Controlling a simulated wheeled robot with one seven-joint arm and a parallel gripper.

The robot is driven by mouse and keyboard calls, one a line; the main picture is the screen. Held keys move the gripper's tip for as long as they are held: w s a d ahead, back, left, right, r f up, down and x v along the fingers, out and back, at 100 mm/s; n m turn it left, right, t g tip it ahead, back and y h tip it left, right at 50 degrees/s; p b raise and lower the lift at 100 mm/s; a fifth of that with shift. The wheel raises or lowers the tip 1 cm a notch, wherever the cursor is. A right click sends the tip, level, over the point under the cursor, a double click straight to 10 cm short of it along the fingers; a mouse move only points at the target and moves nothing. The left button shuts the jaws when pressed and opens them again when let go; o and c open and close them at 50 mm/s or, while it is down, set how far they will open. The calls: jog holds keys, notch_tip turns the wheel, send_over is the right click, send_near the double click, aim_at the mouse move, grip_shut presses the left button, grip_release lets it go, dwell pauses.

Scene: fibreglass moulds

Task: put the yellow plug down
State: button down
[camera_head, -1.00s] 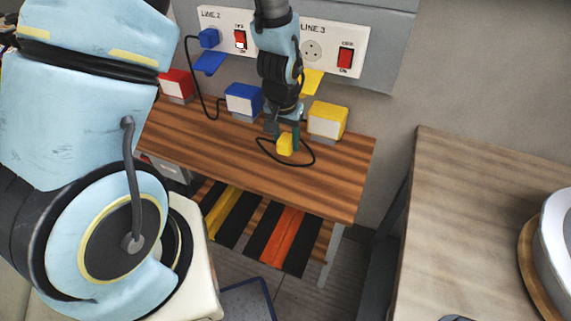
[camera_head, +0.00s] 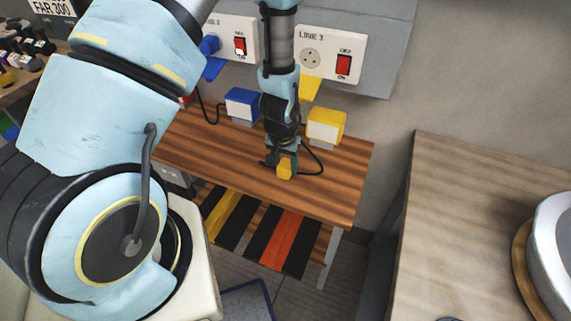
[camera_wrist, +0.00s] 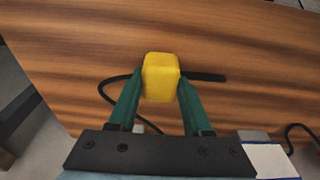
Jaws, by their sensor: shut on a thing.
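The yellow plug (camera_head: 285,169) is between the fingers of my gripper (camera_head: 284,160), low over the wooden bench (camera_head: 225,160) near its front edge. In the wrist view the yellow plug (camera_wrist: 161,77) sits between the two green fingertips of my gripper (camera_wrist: 160,88), which are shut on it. A black cord runs from the plug in a curve over the bench top. I cannot tell whether the plug touches the wood.
Behind the gripper stand a blue box (camera_head: 242,104) and a yellow-and-white box (camera_head: 326,125). The wall panel has a LINE 3 socket (camera_head: 311,60) and a red switch (camera_head: 344,65). Bare wood lies to the left of the gripper. A separate table (camera_head: 450,220) stands at right.

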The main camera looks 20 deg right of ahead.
jog(key=shift+f+b, duration=0.3)
jog(key=shift+f, duration=0.15)
jog(key=shift+c, duration=1.7)
grip_release()
